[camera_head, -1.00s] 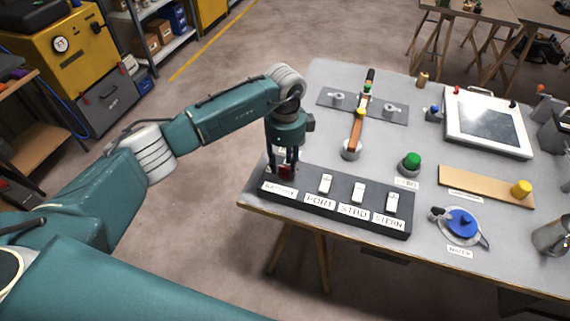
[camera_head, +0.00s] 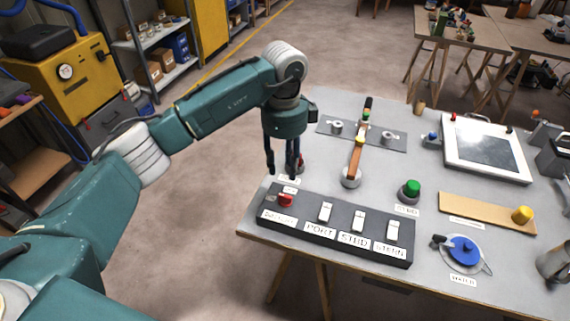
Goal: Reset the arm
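My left gripper (camera_head: 282,171) hangs fingers-down at the left end of the table, just above and behind the dark switch panel (camera_head: 333,245). Its two fingers are apart with nothing seen between them. Below it, at the panel's left end, is a red switch (camera_head: 286,200) above a label that I cannot read surely. White rocker switches (camera_head: 325,212) labelled PORT, STBD and STERN follow to the right. A small reddish thing is partly hidden behind the fingers. My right gripper is out of view.
On the table (camera_head: 405,150) are a lever with a wooden handle (camera_head: 357,153), a green button (camera_head: 411,188), a blue rotary knob (camera_head: 463,248), a wooden board with a yellow knob (camera_head: 522,214) and a white-framed panel (camera_head: 485,148). Open floor lies left of the table.

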